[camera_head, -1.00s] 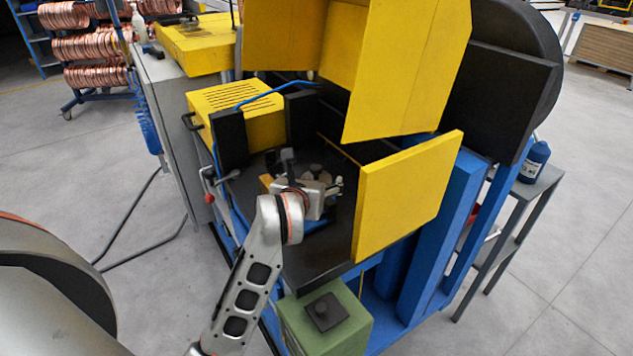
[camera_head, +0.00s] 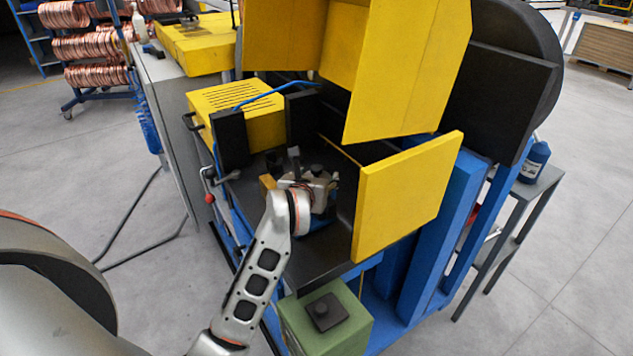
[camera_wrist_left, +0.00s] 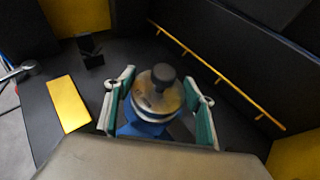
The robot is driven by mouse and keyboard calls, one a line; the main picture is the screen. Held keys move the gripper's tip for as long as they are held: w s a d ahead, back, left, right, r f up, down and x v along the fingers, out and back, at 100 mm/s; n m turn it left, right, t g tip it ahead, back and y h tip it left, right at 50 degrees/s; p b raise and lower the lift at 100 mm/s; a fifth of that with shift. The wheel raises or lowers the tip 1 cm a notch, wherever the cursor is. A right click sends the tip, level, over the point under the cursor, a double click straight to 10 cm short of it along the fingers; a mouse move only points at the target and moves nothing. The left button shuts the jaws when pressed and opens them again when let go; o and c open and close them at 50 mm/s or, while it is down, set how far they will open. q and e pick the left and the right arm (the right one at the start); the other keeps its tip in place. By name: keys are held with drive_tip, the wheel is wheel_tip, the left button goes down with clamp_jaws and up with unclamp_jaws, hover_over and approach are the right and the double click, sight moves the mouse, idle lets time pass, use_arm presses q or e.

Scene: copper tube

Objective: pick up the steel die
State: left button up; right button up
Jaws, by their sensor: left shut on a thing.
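The steel die (camera_wrist_left: 157,97) is a short round metal piece with a black knob on top. In the left wrist view it sits between the green-padded fingers of my left gripper (camera_wrist_left: 161,100), which is shut on it. A blue base (camera_wrist_left: 143,129) shows just beneath the die; I cannot tell whether they touch. In the head view my left gripper (camera_head: 318,184) is over the dark machine bed, and the die is mostly hidden by the gripper and wrist. My right gripper is not in view.
A yellow guard panel (camera_head: 408,198) stands close to the right of the gripper. A yellow block (camera_wrist_left: 69,103) and a small black bracket (camera_wrist_left: 90,50) lie left of the die. A green box (camera_head: 325,322) with a black block on it stands in front of the bed.

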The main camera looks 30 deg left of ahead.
use_arm(q)
drive_tip(key=shift+r, duration=0.25)
